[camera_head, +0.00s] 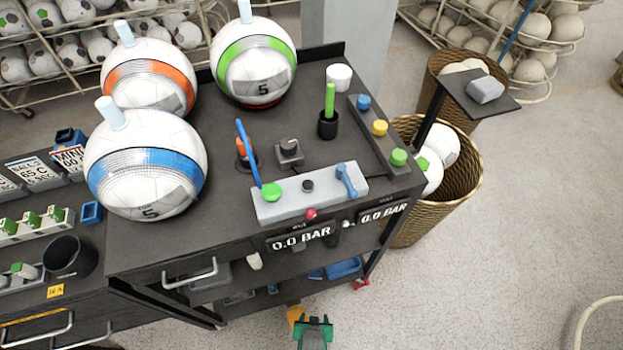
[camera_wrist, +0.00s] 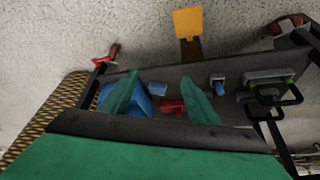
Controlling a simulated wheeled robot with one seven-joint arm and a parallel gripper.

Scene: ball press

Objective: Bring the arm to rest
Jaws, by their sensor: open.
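My gripper (camera_head: 314,328) shows at the bottom centre of the head view, in front of the black cart (camera_head: 245,215) and lower than its top. The rest of my arm is not in the head view. Behind the fingers in the wrist view is a dark shelf (camera_wrist: 240,100) with a blue bin (camera_wrist: 145,104), a red item (camera_wrist: 172,106) and grey clamp-like parts (camera_wrist: 268,85).
Three balls, with blue (camera_head: 145,165), orange (camera_head: 148,78) and green (camera_head: 253,62) bands, stand on the cart top. A grey valve block (camera_head: 310,193) sits near its front edge. A wicker basket (camera_head: 430,210) stands right of it.

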